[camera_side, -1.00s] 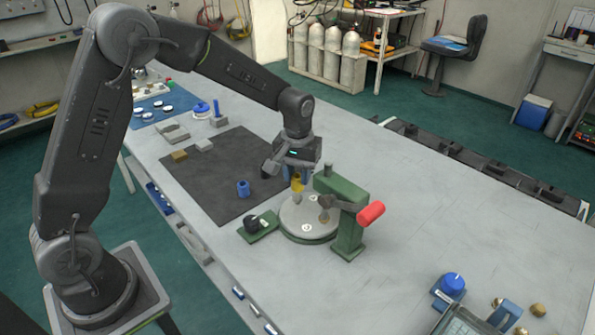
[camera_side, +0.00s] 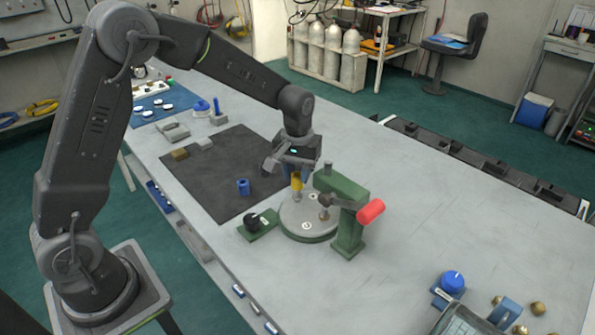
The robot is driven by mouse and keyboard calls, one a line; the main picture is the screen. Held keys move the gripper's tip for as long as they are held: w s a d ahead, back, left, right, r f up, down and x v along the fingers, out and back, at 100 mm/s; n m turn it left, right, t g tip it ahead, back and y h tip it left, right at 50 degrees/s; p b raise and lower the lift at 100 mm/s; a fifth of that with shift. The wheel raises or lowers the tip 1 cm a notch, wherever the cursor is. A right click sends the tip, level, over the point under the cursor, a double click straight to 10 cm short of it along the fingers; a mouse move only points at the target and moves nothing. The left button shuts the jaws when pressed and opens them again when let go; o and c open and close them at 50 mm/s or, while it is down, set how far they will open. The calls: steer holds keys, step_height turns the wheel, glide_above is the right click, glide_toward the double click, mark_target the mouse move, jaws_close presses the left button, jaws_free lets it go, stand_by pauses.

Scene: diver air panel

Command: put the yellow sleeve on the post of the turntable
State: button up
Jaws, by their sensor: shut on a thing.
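The yellow sleeve (camera_side: 297,183) is in my gripper (camera_side: 297,176), which is shut on it and points down. The sleeve is over the left back part of the grey turntable (camera_side: 288,222). A short grey post (camera_side: 297,196) shows directly below the sleeve, in line with it. I cannot tell whether the sleeve touches the post or is slightly around its top. My gripper hides the sleeve's upper part.
A green press-like stand (camera_side: 345,190) with a red handle (camera_side: 371,211) is close on the right of the turntable. A black knob on a green base (camera_side: 254,223) is at its left. A blue sleeve (camera_side: 243,187) stands on the dark mat (camera_side: 215,185). The table's right side is largely clear.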

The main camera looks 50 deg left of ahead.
steer(key=shift+f, duration=1.45)
stand_by(1.1)
steer(key=o, duration=1.3)
steer(key=shift+o, duration=0.2)
steer(key=shift+r, duration=3.8)
